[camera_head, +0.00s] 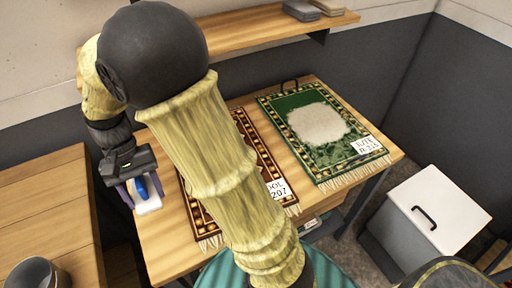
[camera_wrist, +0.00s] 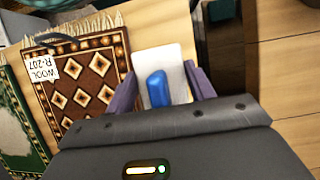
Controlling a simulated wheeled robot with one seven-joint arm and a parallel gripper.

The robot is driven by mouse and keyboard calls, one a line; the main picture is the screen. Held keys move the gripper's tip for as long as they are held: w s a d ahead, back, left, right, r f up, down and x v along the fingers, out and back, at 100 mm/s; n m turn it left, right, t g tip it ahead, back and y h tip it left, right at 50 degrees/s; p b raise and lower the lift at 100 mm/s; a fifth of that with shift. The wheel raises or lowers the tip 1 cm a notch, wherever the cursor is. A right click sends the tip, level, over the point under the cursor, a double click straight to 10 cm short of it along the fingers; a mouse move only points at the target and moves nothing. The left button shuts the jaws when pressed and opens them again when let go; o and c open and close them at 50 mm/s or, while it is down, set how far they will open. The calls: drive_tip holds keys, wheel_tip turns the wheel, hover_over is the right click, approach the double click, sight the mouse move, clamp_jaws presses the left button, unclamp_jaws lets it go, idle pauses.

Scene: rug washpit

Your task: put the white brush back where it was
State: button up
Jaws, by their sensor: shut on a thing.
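The white brush (camera_head: 148,206) has a flat white body with a blue part on top. My gripper (camera_head: 136,191) is shut on it, with one purple-grey finger on each side, at the left end of the rug table (camera_head: 168,240). The wrist view shows the white brush (camera_wrist: 172,60) between the fingers of my gripper (camera_wrist: 164,84), its far end sticking out past them. I cannot tell whether the brush touches the tabletop or hangs just above it.
A brown patterned rug (camera_head: 262,160) tagged R-207 lies beside the brush, partly hidden by my arm. A green rug (camera_head: 345,155) with a pale patch lies farther right. A wooden table (camera_head: 45,210) stands left across a gap, holding a dark round container (camera_head: 35,273). A lidded bin (camera_head: 428,212) stands right.

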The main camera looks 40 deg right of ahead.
idle(0.3)
drive_tip(key=b, duration=0.1)
hover_over(164, 225)
drive_tip(key=w, duration=0.2)
drive_tip(key=shift+s+f, duration=0.1)
drive_tip(key=shift+f, duration=3)
drive_tip(key=shift+f, duration=0.15)
drive_tip(key=shift+f+b, duration=0.4)
drive_tip(key=shift+f, duration=1.35)
drive_tip(key=shift+f, duration=0.1)
drive_tip(key=o, duration=1.3)
drive_tip(key=shift+d, duration=0.1)
